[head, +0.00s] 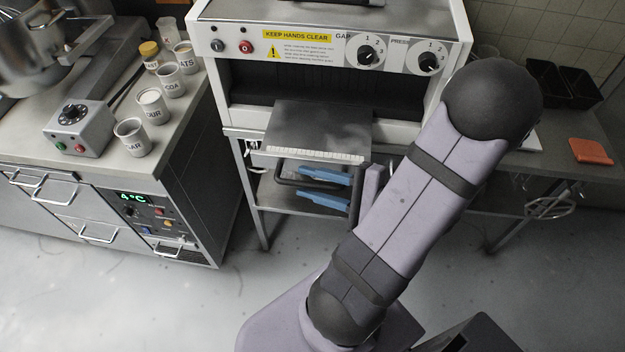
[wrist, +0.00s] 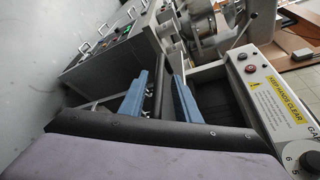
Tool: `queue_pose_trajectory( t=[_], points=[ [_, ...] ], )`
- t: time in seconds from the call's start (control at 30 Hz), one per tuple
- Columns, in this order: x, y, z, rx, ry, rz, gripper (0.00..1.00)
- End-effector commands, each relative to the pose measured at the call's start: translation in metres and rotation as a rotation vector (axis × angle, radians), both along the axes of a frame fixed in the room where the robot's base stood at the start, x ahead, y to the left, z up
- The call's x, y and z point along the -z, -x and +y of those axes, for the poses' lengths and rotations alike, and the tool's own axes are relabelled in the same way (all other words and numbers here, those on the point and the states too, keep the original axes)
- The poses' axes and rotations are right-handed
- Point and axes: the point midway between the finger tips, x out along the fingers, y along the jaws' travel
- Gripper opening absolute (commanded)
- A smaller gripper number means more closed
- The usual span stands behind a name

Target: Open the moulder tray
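The moulder (head: 335,85) is a white machine with a yellow warning label and two knobs. A grey metal tray plate (head: 318,122) with a pale marked strip along its front edge projects from its opening. A dark bar handle (head: 279,181) shows just below that edge; a dark bar (wrist: 160,84) also shows in the wrist view. My gripper (head: 320,186) has two blue fingers, one on each side of the bar. The fingers look spread, with a gap beside the bar. My gripper also shows in the wrist view (wrist: 158,74).
A left counter (head: 100,165) carries a mixer (head: 35,40), a control box (head: 80,128) and several labelled cups (head: 133,138). A right table (head: 560,150) holds black tins (head: 565,85) and an orange scraper (head: 590,151). The floor in front is clear.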

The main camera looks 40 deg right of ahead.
Motion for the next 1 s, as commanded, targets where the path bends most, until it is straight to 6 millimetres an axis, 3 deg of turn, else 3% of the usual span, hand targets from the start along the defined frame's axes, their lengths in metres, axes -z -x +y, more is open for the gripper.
queue_pose_trajectory(
  t=[0.47, 1.0],
  points=[
    [-0.001, 0.007, -0.005, 0.005, 0.003, -0.001, 0.29],
    [-0.014, 0.059, -0.031, 0.003, 0.002, 0.0, 0.29]
  ],
)
